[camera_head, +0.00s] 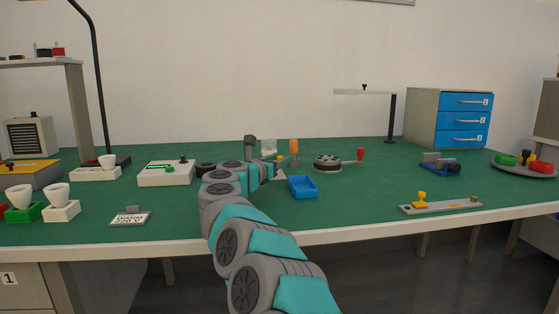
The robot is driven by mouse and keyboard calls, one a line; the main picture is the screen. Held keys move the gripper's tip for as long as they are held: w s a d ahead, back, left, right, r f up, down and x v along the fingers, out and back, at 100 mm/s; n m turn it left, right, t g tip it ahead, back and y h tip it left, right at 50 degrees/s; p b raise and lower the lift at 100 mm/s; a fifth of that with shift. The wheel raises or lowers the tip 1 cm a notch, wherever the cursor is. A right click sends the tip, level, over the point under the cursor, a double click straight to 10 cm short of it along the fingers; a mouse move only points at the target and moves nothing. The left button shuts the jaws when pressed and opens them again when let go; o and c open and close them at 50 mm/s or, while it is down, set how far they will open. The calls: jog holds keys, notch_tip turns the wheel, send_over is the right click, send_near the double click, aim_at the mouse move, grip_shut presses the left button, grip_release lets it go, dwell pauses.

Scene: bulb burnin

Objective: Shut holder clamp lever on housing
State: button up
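An upright orange handle (294,147) stands just right of my gripper (276,165), near the middle of the bench; it looks like the clamp lever. A small pale, clear piece (268,146) shows just behind my gripper and may be the housing. The holder itself is mostly hidden by my wrist and gripper. My gripper is low over the bench, its end close to the foot of the orange handle. Whether they touch, and whether the fingers are open or shut, is too small to tell.
A blue tray (303,187) lies just right of my wrist. A dark round device (328,162) with a red-knobbed arm (361,155) stands farther right. A white box (166,174) is left of my arm. The green bench (365,200) is clear at front centre-right.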

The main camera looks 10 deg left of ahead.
dwell(0.3)
jog(key=shift+b+v, duration=0.3)
jog(key=shift+v, duration=0.45)
jog(key=b+v, duration=0.1)
jog(key=v, duration=0.5)
jog(key=shift+s, duration=0.15)
